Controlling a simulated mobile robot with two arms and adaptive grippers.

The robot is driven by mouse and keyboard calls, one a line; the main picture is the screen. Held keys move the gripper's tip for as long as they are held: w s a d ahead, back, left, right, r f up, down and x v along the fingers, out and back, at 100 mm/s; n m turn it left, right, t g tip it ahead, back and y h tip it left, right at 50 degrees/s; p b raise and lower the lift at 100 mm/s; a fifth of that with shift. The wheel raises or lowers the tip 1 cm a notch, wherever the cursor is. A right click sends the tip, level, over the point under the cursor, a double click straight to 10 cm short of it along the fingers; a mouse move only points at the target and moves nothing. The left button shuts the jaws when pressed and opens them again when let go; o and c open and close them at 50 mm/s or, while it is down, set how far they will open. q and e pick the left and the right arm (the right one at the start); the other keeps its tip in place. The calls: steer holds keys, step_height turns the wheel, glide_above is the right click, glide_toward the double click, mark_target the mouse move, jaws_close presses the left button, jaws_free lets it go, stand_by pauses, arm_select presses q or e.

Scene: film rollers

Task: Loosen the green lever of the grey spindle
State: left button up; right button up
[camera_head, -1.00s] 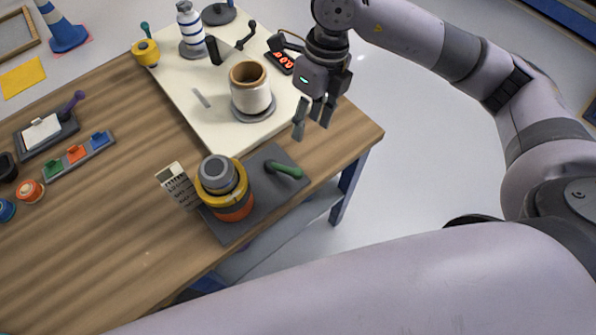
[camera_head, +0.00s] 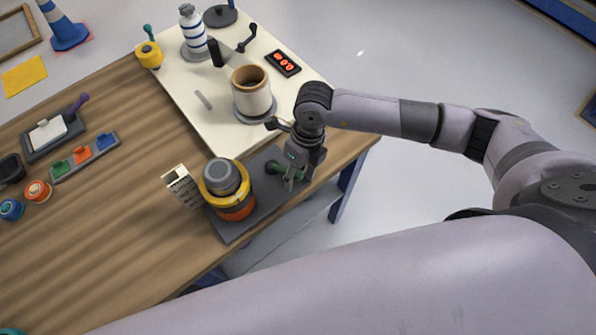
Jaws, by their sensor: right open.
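The grey spindle (camera_head: 221,177) stands upright on a dark base plate (camera_head: 234,226) at the table's near right edge, with a yellow ring and an orange-red part around its lower portion. The green lever (camera_head: 272,168) lies on the same plate, right of the spindle. My right gripper (camera_head: 289,183) is open and pointing down at the lever, its fingers covering part of it. I cannot tell whether they touch it. My left gripper is not in view.
A white board (camera_head: 190,97) behind the plate carries a brown-rimmed white cylinder (camera_head: 252,98), a red digital display (camera_head: 283,63) and a blue-striped bottle (camera_head: 192,30). A white keypad-like block (camera_head: 182,186) stands left of the spindle.

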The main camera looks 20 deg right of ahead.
steer(key=shift+f, duration=0.15)
steer(key=shift+c, duration=0.4)
jaws_close()
stand_by(0.5)
